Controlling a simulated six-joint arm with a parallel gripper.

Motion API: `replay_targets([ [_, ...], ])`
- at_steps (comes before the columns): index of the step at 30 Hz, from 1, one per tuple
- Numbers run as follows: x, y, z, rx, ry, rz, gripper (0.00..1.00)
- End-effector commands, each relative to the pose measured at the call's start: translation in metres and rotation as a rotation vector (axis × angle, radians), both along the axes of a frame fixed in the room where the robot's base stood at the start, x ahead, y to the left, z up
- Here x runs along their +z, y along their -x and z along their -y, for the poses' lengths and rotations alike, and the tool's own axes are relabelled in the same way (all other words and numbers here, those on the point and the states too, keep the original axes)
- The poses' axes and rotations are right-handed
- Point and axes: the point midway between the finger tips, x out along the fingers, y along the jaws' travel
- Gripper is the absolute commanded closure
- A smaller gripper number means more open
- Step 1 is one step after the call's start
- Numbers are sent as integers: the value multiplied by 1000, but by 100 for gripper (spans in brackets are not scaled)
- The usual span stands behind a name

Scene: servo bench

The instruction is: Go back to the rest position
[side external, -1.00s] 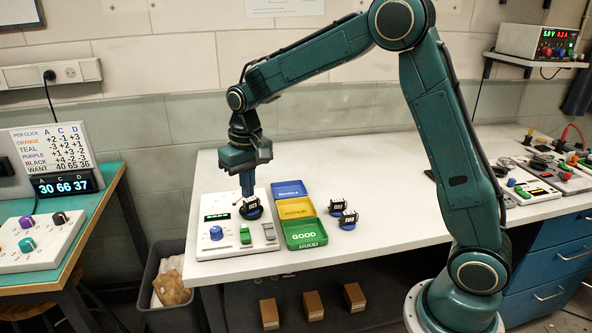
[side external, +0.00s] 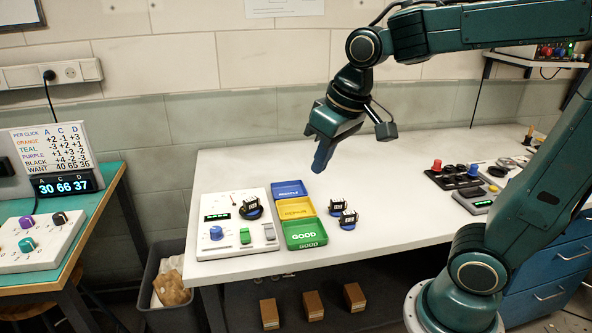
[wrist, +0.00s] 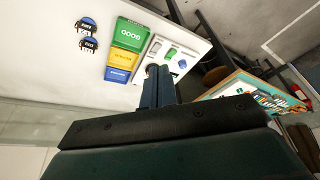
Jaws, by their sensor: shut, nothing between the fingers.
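My gripper (side external: 322,158) hangs in the air above the white bench, up and to the right of the coloured trays. Its blue fingers are together and hold nothing; they also show in the wrist view (wrist: 158,88). A black servo with a white label (side external: 251,207) sits on the white test box (side external: 205,248). In the wrist view the fingers partly cover that test box (wrist: 158,48). My arm is folded back toward the right, with the gripper tilted.
Blue (side external: 289,189), yellow (side external: 296,208) and green (side external: 305,234) trays stand beside the test box. Two servos (side external: 337,206) (side external: 348,219) lie right of them. A side table (side external: 80,230) carries a knob panel and displays. Bench space behind the trays is clear.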

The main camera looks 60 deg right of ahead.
Motion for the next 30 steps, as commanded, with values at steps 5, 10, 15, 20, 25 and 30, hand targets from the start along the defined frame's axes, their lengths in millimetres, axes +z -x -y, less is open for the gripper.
replay_targets([
  [5,3,35,0,24,9,54,100],
  [10,0,66,-1,47,19,100,100],
  [15,-6,90,-1,67,27,138,100],
  [20,-10,101,-1,76,32,157,100],
  [25,-12,104,-1,79,33,161,100],
  [30,-12,104,-1,79,33,160,100],
])
